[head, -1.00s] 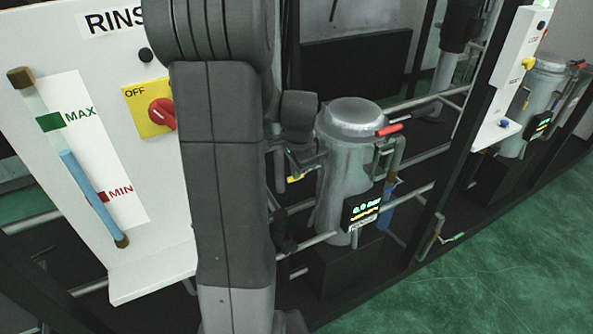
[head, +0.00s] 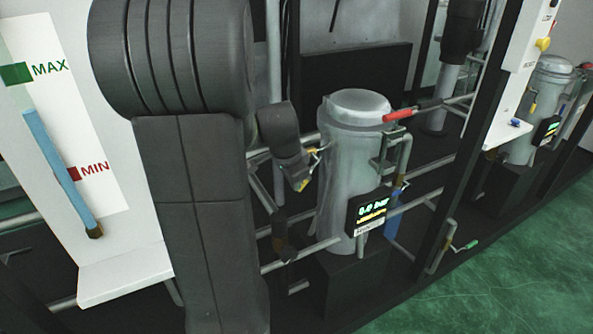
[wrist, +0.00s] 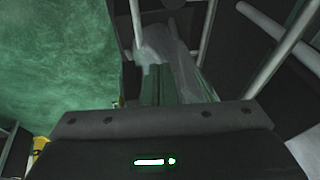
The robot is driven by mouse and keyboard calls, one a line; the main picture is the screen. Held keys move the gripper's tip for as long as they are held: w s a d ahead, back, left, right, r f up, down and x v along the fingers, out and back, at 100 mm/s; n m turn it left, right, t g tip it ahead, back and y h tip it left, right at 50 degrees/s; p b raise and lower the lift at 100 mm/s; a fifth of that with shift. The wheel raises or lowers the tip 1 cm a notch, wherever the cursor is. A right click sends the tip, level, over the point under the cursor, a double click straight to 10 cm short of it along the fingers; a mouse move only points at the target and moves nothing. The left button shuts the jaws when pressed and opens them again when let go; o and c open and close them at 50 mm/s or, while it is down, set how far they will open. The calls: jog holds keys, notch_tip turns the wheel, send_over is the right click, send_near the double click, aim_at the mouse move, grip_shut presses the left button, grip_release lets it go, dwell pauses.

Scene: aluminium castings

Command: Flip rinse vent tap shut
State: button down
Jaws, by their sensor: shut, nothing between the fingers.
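A grey cylindrical housing (head: 358,170) stands right of my arm in the head view, with a small display on its front. A red lever (head: 399,114) lies at its upper right, near the lid, and a blue handle (head: 397,192) sits lower on the right-hand pipe. I cannot tell for certain which one is the rinse vent tap. My gripper (head: 302,184) is shut and empty, just left of the housing, pointing down; contact cannot be told. In the wrist view the shut gripper (wrist: 172,85) points towards a pale, blurred surface.
A white panel (head: 125,270) with a MAX/MIN level tube stands at the left. A dark upright post (head: 470,150) rises right of the housing. Thin pipes run around the housing. A green-handled tap (head: 470,245) is low at the right. Green floor (head: 480,300) is open there.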

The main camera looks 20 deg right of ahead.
jog(key=d+f+h+b, duration=0.1)
jog(key=d+f+b, duration=0.3)
jog(key=b, duration=0.4)
jog(key=shift+w+f+h, duration=0.3)
jog(key=shift+f, duration=0.05)
jog(key=shift+d, duration=0.15)
dwell(0.4)
jog(key=p+v, duration=0.2)
jog(key=v, duration=1.1)
jog(key=shift+s+r, duration=0.25)
jog(key=shift+r, duration=0.05)
